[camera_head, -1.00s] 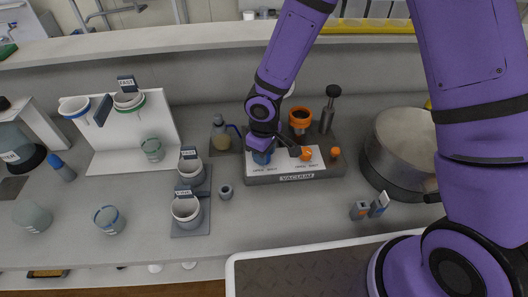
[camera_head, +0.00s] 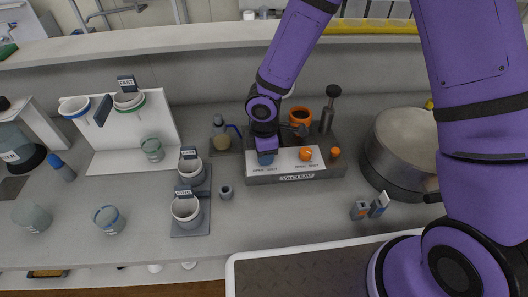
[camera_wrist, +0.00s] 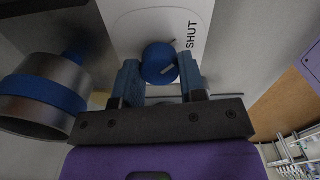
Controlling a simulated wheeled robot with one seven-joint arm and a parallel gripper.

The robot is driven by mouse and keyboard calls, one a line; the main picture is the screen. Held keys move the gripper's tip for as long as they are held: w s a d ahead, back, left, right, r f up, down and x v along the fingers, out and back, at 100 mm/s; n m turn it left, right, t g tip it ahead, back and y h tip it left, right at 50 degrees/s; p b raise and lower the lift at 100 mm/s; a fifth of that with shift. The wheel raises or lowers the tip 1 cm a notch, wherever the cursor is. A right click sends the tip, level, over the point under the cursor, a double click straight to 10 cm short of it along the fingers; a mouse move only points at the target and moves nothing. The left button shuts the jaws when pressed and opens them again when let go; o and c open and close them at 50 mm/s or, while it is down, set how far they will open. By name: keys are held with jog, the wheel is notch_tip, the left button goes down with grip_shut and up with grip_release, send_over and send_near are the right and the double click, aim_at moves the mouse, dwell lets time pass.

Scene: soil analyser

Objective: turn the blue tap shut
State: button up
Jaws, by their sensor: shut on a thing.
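The blue tap (camera_wrist: 159,63) is a round knob with a pale line on its face, on a white plate (camera_wrist: 125,25) of the vacuum unit. The word SHUT is printed on the plate to the knob's right in the wrist view; the pale line lies slanted on the knob's right half. My gripper (camera_wrist: 162,75) has its two blue fingers on either side of the knob, shut on it. In the head view my gripper (camera_head: 266,157) points down at the left end of the unit and hides most of the tap.
Two orange knobs (camera_head: 306,154) (camera_head: 335,153) stand to the right on the vacuum unit (camera_head: 297,177). An orange-rimmed cup (camera_head: 299,121) and a dark upright handle (camera_head: 327,112) stand behind. A flask (camera_head: 221,137) is close on the left, and a large pot (camera_head: 402,147) is at the right.

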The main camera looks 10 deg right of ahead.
jog(key=shift+w+n, duration=0.1)
jog(key=shift+n, duration=0.2)
dwell(0.4)
jog(key=o, duration=0.9)
jog(key=shift+r, duration=0.1)
notch_tip(320, 180, up, 11)
jog(key=shift+f, duration=0.15)
